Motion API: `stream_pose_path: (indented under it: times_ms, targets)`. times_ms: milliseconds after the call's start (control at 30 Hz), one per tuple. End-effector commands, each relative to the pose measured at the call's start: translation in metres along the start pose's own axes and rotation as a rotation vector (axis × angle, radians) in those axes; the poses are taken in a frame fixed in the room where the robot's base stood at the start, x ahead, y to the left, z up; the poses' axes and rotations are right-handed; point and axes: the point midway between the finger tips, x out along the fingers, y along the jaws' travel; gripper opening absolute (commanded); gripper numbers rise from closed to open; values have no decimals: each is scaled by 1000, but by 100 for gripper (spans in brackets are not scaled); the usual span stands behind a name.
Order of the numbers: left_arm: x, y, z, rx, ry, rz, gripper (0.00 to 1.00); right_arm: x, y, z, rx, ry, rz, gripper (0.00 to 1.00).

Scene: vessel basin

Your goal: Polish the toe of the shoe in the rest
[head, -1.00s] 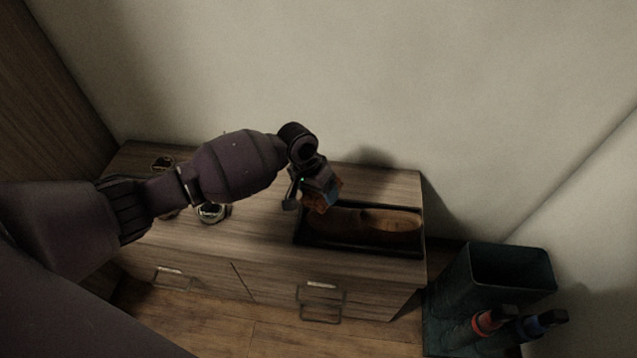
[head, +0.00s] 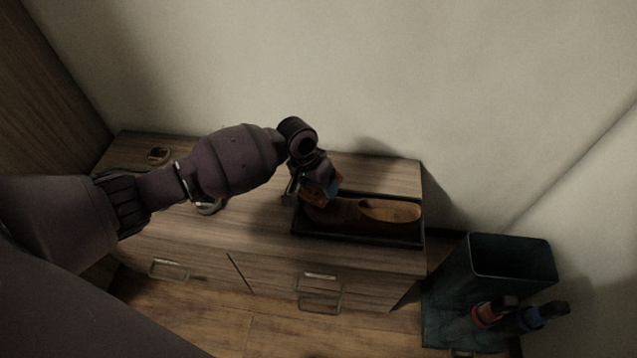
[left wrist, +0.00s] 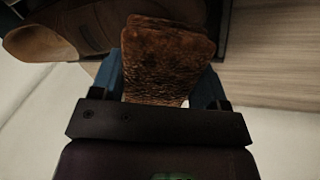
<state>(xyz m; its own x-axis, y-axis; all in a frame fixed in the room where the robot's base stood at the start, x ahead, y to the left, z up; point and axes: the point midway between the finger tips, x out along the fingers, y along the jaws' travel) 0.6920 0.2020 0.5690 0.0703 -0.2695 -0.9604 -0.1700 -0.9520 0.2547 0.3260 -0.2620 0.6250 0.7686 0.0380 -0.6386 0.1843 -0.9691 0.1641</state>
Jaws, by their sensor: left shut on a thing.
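The brown shoe (head: 388,211) lies in a dark, shallow rest (head: 360,238) on the right of the wooden cabinet top. Its opening faces up at the right, and its toe end is at the left, partly behind my gripper. My left gripper (head: 318,190) is over that toe end, shut on a brown, rough-textured pad (left wrist: 165,60) between blue fingers. In the left wrist view part of the shoe (left wrist: 40,42) shows beyond the pad. I cannot tell whether the pad touches the toe. My right gripper is not in view.
A small round tin (head: 158,154) stands at the cabinet's back left. Another round item (head: 208,208) is partly hidden under my left arm. A dark teal bin (head: 510,260) stands right of the cabinet, with red-handled (head: 488,315) and blue-handled (head: 538,318) items by it. A wall rises behind.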

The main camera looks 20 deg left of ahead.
Motion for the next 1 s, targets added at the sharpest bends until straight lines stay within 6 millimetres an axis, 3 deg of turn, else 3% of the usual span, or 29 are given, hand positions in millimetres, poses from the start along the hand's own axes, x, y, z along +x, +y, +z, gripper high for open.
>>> stream_pose_path:
  times_ms: [1000]
  targets:
    - [17, 0, 0, 0, -1, 0, 49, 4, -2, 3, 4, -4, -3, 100]
